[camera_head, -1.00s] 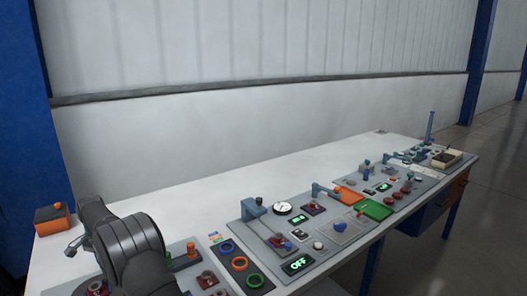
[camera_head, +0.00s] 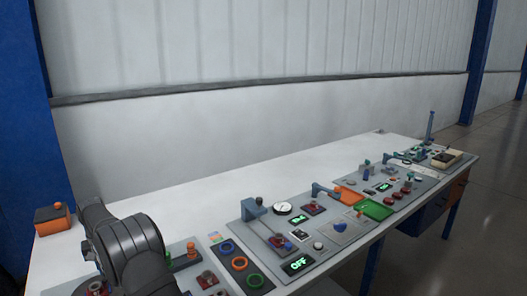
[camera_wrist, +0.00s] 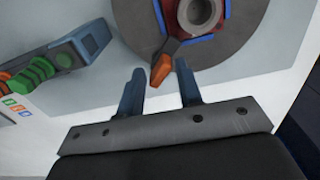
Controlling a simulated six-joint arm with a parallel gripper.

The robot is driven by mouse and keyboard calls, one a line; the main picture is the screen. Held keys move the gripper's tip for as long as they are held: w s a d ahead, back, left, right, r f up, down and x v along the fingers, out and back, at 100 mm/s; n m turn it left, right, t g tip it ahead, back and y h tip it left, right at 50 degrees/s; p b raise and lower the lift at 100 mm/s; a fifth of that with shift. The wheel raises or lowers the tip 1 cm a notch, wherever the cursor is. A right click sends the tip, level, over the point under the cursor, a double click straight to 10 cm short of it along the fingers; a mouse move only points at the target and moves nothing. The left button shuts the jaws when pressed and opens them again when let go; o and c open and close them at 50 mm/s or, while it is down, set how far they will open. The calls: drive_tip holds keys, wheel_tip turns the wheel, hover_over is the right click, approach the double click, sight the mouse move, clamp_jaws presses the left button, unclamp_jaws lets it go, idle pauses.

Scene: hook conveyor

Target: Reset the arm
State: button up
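The disc carries a red part with a grey ring (camera_wrist: 200,14) and blue edge strips. I cannot tell whether a finger touches the pointer. In the head view my dark arm fills the lower left, and the gripper is hidden there.
In the wrist view a blue-grey block with green and orange parts (camera_wrist: 40,72) lies at the left. The table's back strip is clear.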

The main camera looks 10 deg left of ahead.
drive_tip(key=n, duration=0.7)
idle(0.4)
drive_tip(key=o, duration=1.3)
drive_tip(key=shift+o, duration=0.9)
drive_tip(key=shift+r, duration=0.1)
wheel_tip(320, 180, up, 18)
drive_tip(key=s+n, duration=0.1)
drive_tip(key=n, duration=1)
wheel_tip(320, 180, down, 10)
drive_tip(key=shift+s+f, duration=0.1)
